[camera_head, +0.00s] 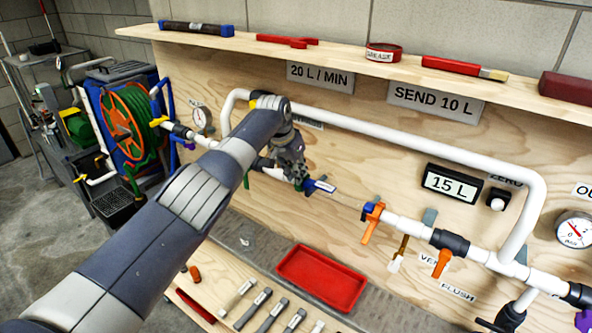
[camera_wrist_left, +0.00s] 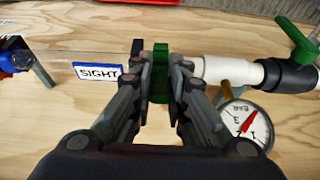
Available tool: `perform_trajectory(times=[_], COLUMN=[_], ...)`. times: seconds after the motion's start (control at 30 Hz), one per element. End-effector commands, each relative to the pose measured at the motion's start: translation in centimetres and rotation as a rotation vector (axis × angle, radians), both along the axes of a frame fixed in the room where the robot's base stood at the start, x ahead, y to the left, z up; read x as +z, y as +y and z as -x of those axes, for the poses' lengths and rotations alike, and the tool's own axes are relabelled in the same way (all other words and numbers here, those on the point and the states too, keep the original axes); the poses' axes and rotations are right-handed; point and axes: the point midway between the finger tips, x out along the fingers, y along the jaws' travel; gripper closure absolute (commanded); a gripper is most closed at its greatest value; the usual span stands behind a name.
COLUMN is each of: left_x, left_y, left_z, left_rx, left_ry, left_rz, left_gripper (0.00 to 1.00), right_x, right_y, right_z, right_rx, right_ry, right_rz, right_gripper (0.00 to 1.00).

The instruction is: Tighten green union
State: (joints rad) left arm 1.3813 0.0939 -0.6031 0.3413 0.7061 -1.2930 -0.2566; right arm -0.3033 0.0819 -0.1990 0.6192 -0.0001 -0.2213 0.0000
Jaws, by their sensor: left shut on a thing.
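The green union (camera_wrist_left: 160,75) is a dark green ring on the pipe, in the middle of the left wrist view. It sits between the clear sight tube labelled SIGHT (camera_wrist_left: 98,73) and a white pipe (camera_wrist_left: 228,68). My left gripper (camera_wrist_left: 159,92) is shut on the green union, with one finger on each side of it. In the head view my left gripper (camera_head: 297,180) is at the pipe just left of the sight tube, and it mostly hides the union. My right gripper is not in view.
A gauge (camera_wrist_left: 243,122) and a green-handled valve (camera_wrist_left: 296,42) are close to my left gripper. Orange valve handles (camera_head: 371,225) stick out further right. A red tray (camera_head: 322,278) lies below on the bench. A shelf (camera_head: 345,55) with tools runs above the pipes.

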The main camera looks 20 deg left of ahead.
Motion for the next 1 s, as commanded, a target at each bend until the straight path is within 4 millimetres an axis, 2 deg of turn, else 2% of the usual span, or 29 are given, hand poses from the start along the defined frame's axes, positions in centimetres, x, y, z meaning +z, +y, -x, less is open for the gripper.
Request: perform_trajectory(times=[0.37, 0.4, 0.47, 0.83, 1.0], left_x=[-0.01, -0.01, -0.01, 0.07, 0.72], left_y=[-0.05, -0.05, -0.05, -0.02, 0.06], left_z=[0.06, 0.06, 0.06, 0.06, 0.24], left_rx=[-0.001, -0.001, 0.000, 0.000, -0.001], left_ry=[0.004, 0.004, 0.004, 0.003, 0.003], left_rz=[-0.002, -0.002, -0.001, -0.001, 0.001], left_gripper=[1.00, 0.79, 0.65, 0.65, 0.65], right_x=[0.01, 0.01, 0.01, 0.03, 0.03], right_y=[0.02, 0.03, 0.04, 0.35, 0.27], right_z=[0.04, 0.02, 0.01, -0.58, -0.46], right_rx=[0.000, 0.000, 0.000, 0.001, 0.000], right_ry=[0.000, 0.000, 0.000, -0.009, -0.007], right_rz=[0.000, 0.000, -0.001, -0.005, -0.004], right_gripper=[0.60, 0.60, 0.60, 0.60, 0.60])
